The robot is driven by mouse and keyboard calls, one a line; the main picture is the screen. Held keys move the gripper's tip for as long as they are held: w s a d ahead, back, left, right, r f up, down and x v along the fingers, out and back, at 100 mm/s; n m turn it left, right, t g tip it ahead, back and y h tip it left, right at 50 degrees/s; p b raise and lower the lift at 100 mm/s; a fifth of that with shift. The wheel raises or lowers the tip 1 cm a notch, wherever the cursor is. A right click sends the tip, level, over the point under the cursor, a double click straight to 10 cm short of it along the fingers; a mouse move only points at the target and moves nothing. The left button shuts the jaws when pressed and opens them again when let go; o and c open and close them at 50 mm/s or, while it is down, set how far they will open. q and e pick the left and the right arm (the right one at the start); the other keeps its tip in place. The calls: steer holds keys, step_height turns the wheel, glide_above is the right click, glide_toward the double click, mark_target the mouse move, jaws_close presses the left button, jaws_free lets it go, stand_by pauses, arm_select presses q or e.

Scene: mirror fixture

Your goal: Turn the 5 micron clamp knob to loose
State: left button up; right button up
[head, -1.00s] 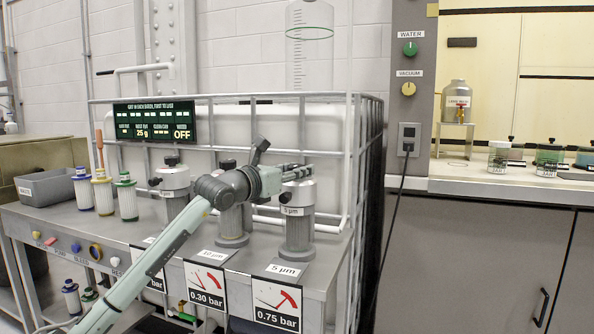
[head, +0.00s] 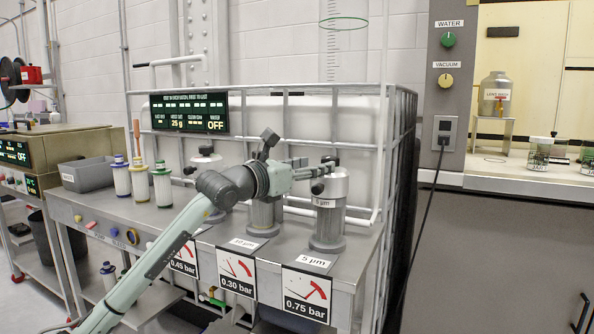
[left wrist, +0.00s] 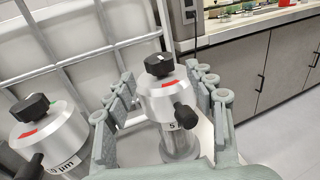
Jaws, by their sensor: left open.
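The 5 micron housing (head: 327,226) is a clear-bodied cylinder with a silver head, labelled 5 µm, at the right end of the bench. It has a black knob on top (head: 330,160) and a black knob on its side (head: 317,188). In the left wrist view, the top knob (left wrist: 158,64) has a white mark and a red patch below it; the side knob (left wrist: 185,117) points toward the lower right. My left gripper (head: 312,167) is open at the head's height. In the left wrist view, its fingers stand either side of the head, gripping nothing. My right gripper is out of view.
The 10 micron housing (head: 264,218) stands close on the left, partly behind my arm. A white cage frame (head: 398,150) rises behind. Gauge cards, including 0.75 bar (head: 306,294), hang at the front edge. The grey cabinet (head: 500,250) stands to the right.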

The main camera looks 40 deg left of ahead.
arm_select(q)
steer(key=s, duration=0.5)
steer(key=shift+s+a, duration=0.15)
steer(key=shift+s, duration=0.2)
